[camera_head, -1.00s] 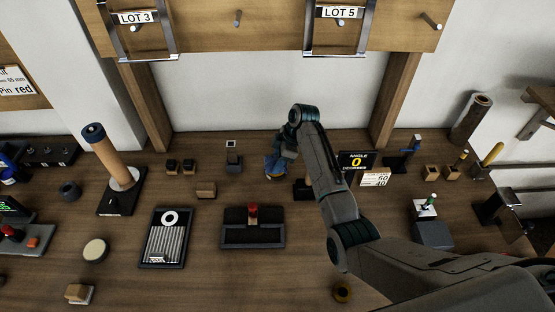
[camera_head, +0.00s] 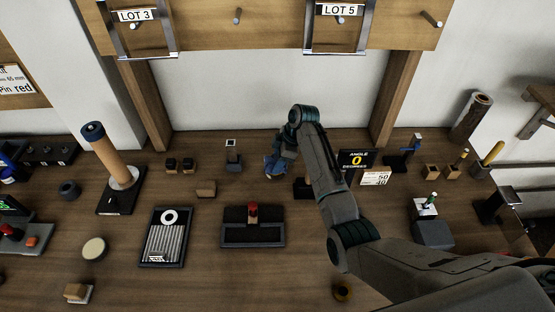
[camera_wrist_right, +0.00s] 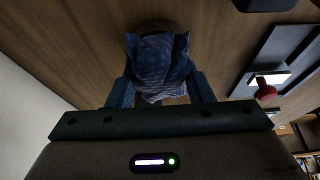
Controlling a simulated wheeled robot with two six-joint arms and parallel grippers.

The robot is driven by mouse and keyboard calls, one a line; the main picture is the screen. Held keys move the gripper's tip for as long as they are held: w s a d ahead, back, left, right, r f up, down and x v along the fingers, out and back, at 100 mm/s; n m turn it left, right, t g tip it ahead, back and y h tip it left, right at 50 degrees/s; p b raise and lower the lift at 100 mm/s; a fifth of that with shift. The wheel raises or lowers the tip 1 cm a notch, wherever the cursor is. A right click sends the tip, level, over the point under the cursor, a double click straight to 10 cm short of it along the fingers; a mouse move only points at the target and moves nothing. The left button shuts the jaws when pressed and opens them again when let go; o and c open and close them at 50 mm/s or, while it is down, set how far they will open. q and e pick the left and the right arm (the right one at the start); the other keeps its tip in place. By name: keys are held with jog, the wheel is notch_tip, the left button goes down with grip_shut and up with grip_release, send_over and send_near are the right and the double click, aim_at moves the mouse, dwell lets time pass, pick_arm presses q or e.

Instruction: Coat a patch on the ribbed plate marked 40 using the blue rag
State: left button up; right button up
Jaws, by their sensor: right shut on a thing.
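The blue rag (camera_wrist_right: 160,62) is between the fingers of my right gripper (camera_wrist_right: 160,92), which is shut on it. In the head view the rag (camera_head: 273,166) shows at the back of the bench, low over the wood, partly hidden by the gripper. I cannot tell whether it touches what is under it. The ribbed plate (camera_head: 166,243) lies in a dark frame at the front left of the gripper, well apart from the rag. It has a white ring at its top and a small label at its bottom, too small to read. My left gripper is not in view.
A black block with a red knob (camera_head: 253,225) stands right of the ribbed plate. A round pale pad (camera_head: 94,248) lies to its left.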

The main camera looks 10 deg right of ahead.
jog(key=shift+f, duration=0.35)
jog(key=shift+s+f, duration=0.1)
dwell(1.8)
notch_tip(320, 180, up, 7)
jog(key=p, duration=0.7)
dwell(0.6)
